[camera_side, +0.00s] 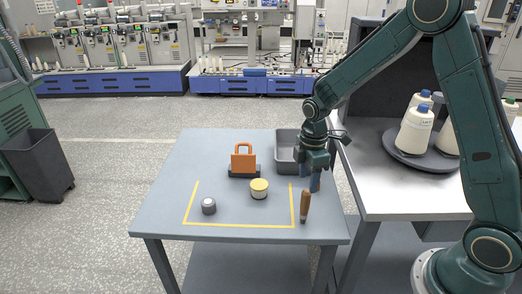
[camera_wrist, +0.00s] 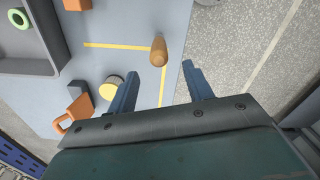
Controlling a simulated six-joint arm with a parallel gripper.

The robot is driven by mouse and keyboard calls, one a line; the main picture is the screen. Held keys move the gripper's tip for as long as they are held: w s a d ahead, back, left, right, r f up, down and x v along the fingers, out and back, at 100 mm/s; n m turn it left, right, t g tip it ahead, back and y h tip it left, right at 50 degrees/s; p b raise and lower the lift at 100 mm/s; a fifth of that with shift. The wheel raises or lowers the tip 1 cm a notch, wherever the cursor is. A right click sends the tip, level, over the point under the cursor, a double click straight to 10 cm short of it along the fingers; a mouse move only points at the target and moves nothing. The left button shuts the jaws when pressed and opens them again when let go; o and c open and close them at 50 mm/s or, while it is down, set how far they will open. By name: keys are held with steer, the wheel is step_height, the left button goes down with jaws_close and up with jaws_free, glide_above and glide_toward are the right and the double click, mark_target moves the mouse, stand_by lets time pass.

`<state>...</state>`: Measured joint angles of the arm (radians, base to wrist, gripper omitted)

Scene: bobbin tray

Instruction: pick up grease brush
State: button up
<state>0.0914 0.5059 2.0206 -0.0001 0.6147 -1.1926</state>
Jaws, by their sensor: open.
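The grease brush (camera_side: 306,204) has a brown wooden handle with a dark lower end. It appears to stand upright near the front right of the grey table, just outside the corner of the yellow tape. In the wrist view, its rounded handle (camera_wrist: 159,52) shows ahead of and between the fingertips. My gripper (camera_side: 315,184) is open and empty, above the table's right side and behind the brush in the side view. Its blue fingers (camera_wrist: 160,72) are spread wide and not around the handle. The bristles are hidden in the wrist view.
A yellow-lidded jar (camera_side: 259,188), an orange padlock-shaped piece (camera_side: 243,158) and a grey cylinder (camera_side: 208,206) stand left of the brush. A grey bin (camera_side: 287,160) is behind, holding a green ring (camera_wrist: 18,18). An orange block (camera_wrist: 77,4) is beside the bin.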

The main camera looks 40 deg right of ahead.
mark_target(305, 201)
steer(key=shift+f, duration=2.15)
steer(key=shift+d+f, duration=0.1)
steer(key=shift+f, duration=2.5)
steer(key=c, duration=1.1)
